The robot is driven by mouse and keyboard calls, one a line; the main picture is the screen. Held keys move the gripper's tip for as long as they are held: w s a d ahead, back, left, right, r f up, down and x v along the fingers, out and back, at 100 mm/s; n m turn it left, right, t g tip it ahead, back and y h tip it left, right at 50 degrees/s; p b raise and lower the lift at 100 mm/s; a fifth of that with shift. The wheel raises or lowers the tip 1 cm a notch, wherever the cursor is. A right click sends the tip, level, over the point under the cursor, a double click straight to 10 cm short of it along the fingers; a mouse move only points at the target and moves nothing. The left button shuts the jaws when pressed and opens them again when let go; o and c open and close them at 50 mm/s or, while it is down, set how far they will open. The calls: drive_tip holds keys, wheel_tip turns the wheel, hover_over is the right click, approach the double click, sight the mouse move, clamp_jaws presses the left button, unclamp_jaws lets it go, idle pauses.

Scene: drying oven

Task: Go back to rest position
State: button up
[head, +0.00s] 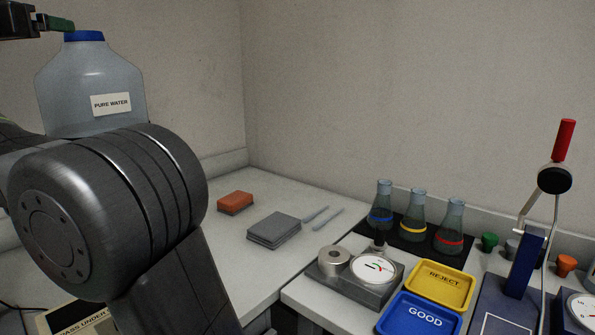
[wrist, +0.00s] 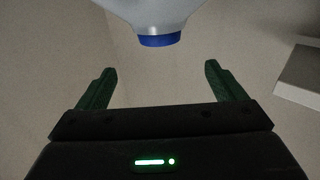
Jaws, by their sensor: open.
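My gripper (head: 60,22) is at the top left of the head view, partly cut off by the frame edge. Its green finger is close to the blue cap of the water jug (head: 95,88). In the wrist view my gripper (wrist: 157,72) has its two green fingers spread wide, with nothing between them. The jug's blue cap (wrist: 160,40) appears beyond the fingertips, apart from both fingers. The jug is labelled PURE WATER and stands upright behind my arm, which hides its base. Whether the finger touches the cap cannot be told from the head view.
An orange sponge (head: 235,202), grey cloths (head: 273,230) and a dial gauge (head: 373,269) lie on the benches. Several flasks stand on a black mat (head: 391,242) near a yellow REJECT tray (head: 466,295) and blue GOOD tray (head: 382,326). A red-handled press (head: 563,142) stands at right.

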sight(86, 32)
drive_tip(key=shift+y, duration=0.4)
drive_tip(key=w, duration=0.4)
drive_tip(key=w+p, duration=0.1)
drive_tip(key=w, duration=0.4)
drive_tip(key=w+a, duration=0.1)
drive_tip(key=w, duration=0.3)
drive_tip(key=shift+w+a+f, duration=0.1)
drive_tip(key=shift+w+f, duration=0.05)
drive_tip(key=shift+w, duration=0.25)
drive_tip(key=shift+s+d+r+n+g+y, duration=0.1)
drive_tip(key=shift+d+n+g+y, duration=0.05)
drive_tip(key=shift+n+y, duration=0.35)
drive_tip(key=shift+s+d+r+n+g+y, duration=0.1)
drive_tip(key=shift+d+n+g+y, duration=0.05)
drive_tip(key=shift+n+y, duration=0.3)
drive_tip(key=shift+w+n+g+y, duration=0.15)
drive_tip(key=shift+n+g+y, duration=0.4)
drive_tip(key=shift+y, duration=0.6)
drive_tip(key=n+y+p, duration=0.1)
drive_tip(key=n+g+y+p, duration=0.1)
drive_tip(key=y, duration=0.1)
drive_tip(key=shift+r+n, duration=0.3)
drive_tip(key=n+g+y+p, duration=0.1)
drive_tip(key=p, duration=0.2)
drive_tip(key=shift+w, duration=0.1)
drive_tip(key=y+p, duration=0.1)
drive_tip(key=p, duration=0.1)
drive_tip(key=shift+n+g+p, duration=0.3)
drive_tip(key=shift+g, duration=0.05)
